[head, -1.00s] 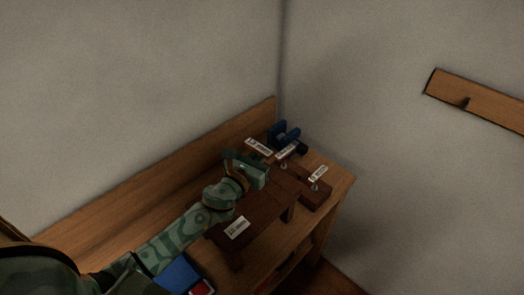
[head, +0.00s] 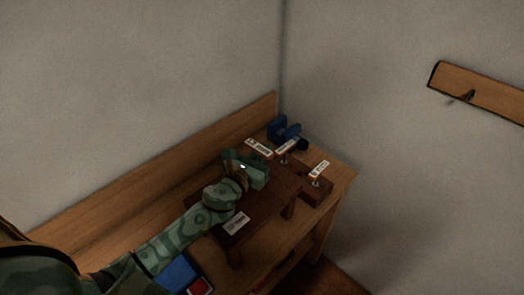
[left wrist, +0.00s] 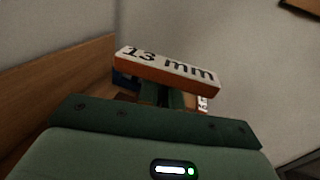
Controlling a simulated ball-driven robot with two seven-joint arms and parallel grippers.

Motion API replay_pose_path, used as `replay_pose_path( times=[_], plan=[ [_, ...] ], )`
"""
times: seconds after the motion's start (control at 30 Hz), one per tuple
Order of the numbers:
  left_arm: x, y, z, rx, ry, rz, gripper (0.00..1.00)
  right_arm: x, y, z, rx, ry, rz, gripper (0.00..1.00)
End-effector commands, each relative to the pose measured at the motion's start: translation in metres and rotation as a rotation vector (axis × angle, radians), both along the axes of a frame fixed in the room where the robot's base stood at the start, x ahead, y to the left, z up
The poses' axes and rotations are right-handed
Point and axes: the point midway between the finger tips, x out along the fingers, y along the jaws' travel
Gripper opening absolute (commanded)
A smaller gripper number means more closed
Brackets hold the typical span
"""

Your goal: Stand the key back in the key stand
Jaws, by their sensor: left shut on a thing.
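My left gripper (head: 258,172) is over the dark brown wooden stand (head: 286,192) on the bench. It is shut on a key whose white tag (head: 258,147) shows just beyond the jaws; in the left wrist view this tag (left wrist: 165,68) reads "13 mm" and has an orange-brown edge. The key's shaft is hidden by the jaws. Two other tagged keys stand upright on silver shafts, one behind (head: 287,147) and one at the right end (head: 319,169). Where the held key's lower end is cannot be told. My right gripper is not in view.
A blue clamp-like object (head: 283,130) stands behind the keys. Another white label (head: 236,223) is on the dark wood at the front. A blue and red object (head: 180,276) lies near my left forearm. The bench (head: 345,180) ends at the right.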

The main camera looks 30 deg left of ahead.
Motion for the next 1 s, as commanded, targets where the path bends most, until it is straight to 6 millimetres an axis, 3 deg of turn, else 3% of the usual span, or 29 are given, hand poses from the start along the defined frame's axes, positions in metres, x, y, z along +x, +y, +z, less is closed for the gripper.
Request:
replay_pose_path(
  times=[0.37,0.4,0.47,0.8,1.0],
  plan=[
    [0.0,0.0,-0.01,0.001,0.0,0.0,0.0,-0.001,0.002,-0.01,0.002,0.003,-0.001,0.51],
    [0.0,0.0,-0.009,0.001,-0.001,0.0,0.15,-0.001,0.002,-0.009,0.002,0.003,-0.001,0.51],
    [0.0,0.0,-0.009,0.001,-0.001,0.0,0.32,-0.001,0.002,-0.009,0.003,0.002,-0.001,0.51],
    [-0.003,0.0,-0.01,0.001,0.001,0.0,0.33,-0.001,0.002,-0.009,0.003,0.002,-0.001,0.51],
    [-0.037,0.003,-0.011,0.0,0.003,-0.001,0.33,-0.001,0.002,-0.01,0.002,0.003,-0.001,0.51]
  ],
)
